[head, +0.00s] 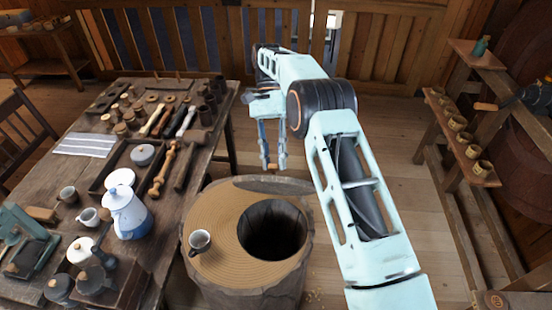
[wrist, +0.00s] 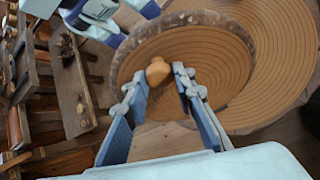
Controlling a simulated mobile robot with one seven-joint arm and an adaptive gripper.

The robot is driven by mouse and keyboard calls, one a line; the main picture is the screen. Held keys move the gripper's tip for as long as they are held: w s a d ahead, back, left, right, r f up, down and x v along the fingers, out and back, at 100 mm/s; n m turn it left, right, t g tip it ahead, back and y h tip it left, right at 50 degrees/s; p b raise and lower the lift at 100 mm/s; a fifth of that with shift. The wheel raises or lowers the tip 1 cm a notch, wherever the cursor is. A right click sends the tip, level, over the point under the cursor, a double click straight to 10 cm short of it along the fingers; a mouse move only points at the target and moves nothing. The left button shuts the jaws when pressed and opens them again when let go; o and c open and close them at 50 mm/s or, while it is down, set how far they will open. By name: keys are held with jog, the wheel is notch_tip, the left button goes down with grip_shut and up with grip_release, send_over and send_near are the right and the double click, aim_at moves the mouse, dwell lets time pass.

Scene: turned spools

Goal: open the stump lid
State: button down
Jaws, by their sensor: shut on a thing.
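The stump (head: 308,270) stands on the floor right of the workbench, with a tan, ring-grooved top (head: 215,215). A large dark round opening shows in the right part of that top. My gripper (head: 272,162) points down at the stump's far edge. In the wrist view my gripper (wrist: 168,78) is shut on a small orange-brown wooden knob (wrist: 158,72), with a finger on each side. The grooved surface (wrist: 270,45) lies behind the knob there.
The workbench (head: 185,185) at left is crowded with a blue-and-white pot (head: 128,215), mugs and turned tools. A rack of small cups (head: 460,125) stands at right. Floor between stump and rack is mostly free.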

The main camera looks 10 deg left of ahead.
jog(key=c, duration=1.6)
grip_release()
jog(key=shift+s+d, duration=0.1)
jog(key=shift+s, duration=0.05)
